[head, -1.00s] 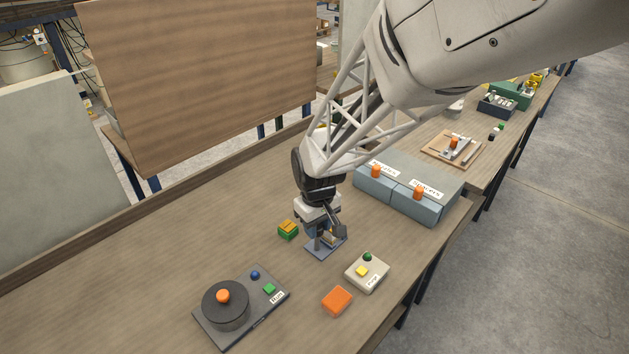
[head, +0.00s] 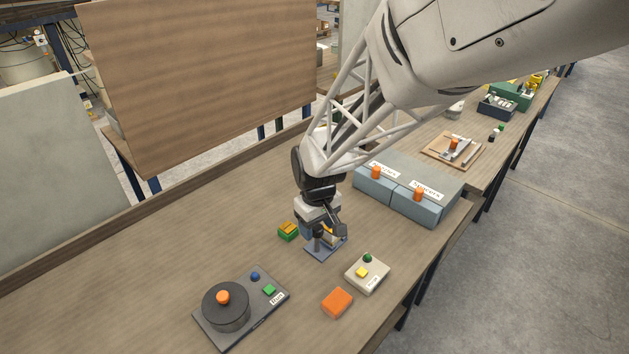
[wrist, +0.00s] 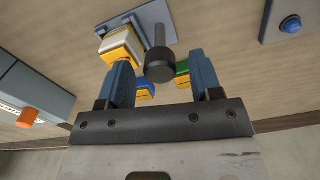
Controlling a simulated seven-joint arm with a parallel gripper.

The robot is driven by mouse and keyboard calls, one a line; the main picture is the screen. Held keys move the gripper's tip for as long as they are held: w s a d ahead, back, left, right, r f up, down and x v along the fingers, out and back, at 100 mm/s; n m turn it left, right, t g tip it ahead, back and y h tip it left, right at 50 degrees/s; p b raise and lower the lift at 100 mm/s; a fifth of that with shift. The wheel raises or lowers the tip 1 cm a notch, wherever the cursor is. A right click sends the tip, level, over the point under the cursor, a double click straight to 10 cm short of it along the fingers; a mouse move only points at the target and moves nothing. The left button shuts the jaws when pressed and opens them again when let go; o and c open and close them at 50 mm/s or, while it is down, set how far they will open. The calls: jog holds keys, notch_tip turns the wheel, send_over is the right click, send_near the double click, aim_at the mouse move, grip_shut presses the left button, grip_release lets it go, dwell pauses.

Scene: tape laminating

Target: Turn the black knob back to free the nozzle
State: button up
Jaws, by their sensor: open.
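The black knob (wrist: 160,66) sits on the end of a short grey post above a blue-grey base plate (wrist: 150,20) in the wrist view. My gripper (wrist: 162,70) is open, with one blue finger on each side of the knob and visible gaps between. A white and yellow block (wrist: 121,45) is beside the post, close to the left finger. I cannot make out which part is the nozzle. In the head view my gripper (head: 323,231) points down over the base plate (head: 324,253) and largely hides the knob.
A green and orange block (head: 288,231) lies left of the fixture. A cream button box (head: 367,274) and an orange block (head: 337,301) stand in front. A dark turntable unit (head: 227,305) is at front left, and blue-grey bins (head: 415,190) are behind right. The left table area is clear.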

jog(key=shift+r, duration=3.7)
jog(key=shift+d, duration=0.1)
jog(key=shift+s+d+r, duration=0.15)
jog(key=shift+s+r, duration=0.05)
jog(key=s+d+r+m+t, duration=0.1)
jog(key=s+d+r+m, duration=0.2)
jog(key=s+d+r, duration=0.2)
jog(key=s+d+r+m+t, duration=0.1)
jog(key=s+d+r+m, duration=0.3)
jog(key=s+d, duration=0.6)
jog(key=s+r, duration=0.1)
jog(key=s, duration=0.4)
jog(key=shift+s+d+r+t, duration=0.3)
jog(key=shift+s+d+r, duration=0.05)
jog(key=shift+s, duration=0.05)
jog(key=shift+c, duration=0.5)
jog(key=shift+w, duration=0.15)
